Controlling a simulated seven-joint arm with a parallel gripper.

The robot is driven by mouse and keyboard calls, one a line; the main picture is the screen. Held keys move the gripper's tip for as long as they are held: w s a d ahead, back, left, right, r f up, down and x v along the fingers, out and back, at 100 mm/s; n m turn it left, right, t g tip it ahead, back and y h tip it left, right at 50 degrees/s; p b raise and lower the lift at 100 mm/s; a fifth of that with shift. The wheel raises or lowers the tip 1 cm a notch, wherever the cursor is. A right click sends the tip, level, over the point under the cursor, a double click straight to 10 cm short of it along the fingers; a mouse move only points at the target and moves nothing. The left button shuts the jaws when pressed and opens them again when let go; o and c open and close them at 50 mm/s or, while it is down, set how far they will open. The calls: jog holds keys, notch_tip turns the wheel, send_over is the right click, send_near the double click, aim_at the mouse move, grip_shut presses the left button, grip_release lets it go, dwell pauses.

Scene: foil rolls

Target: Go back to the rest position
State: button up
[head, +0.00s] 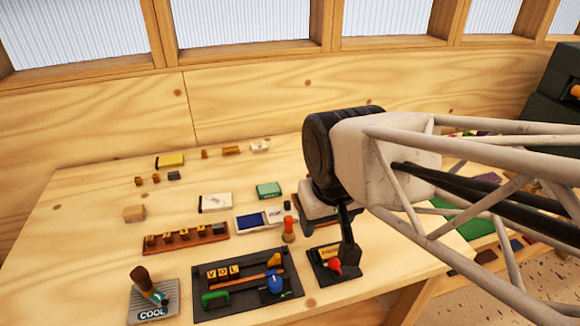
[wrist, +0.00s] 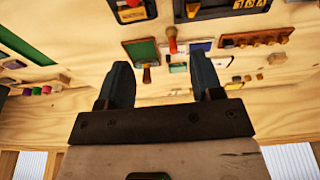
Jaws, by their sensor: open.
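My gripper (head: 347,250) hangs over the right part of the wooden table, its dark fingers pointing down. In the head view it overlaps a small dark tray with a red knob (head: 335,267); I cannot tell the height between them. In the wrist view my gripper (wrist: 160,75) has its two fingers wide apart with nothing held between them. A green pad (wrist: 143,51) and a red-topped stamp (wrist: 172,42) show beyond the fingertips, apart from them. My wrist partly hides things behind it in the head view.
A dark tray (head: 238,309) with letter blocks, a green tool and a blue knob lies left of my gripper. A wooden rack (head: 186,238), a blue ink pad (head: 250,222) and a red stamp (head: 289,230) stand nearby.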

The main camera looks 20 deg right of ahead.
jog(key=shift+s+d+f, duration=0.1)
jog(key=shift+s+d, duration=0.4)
dwell(1.1)
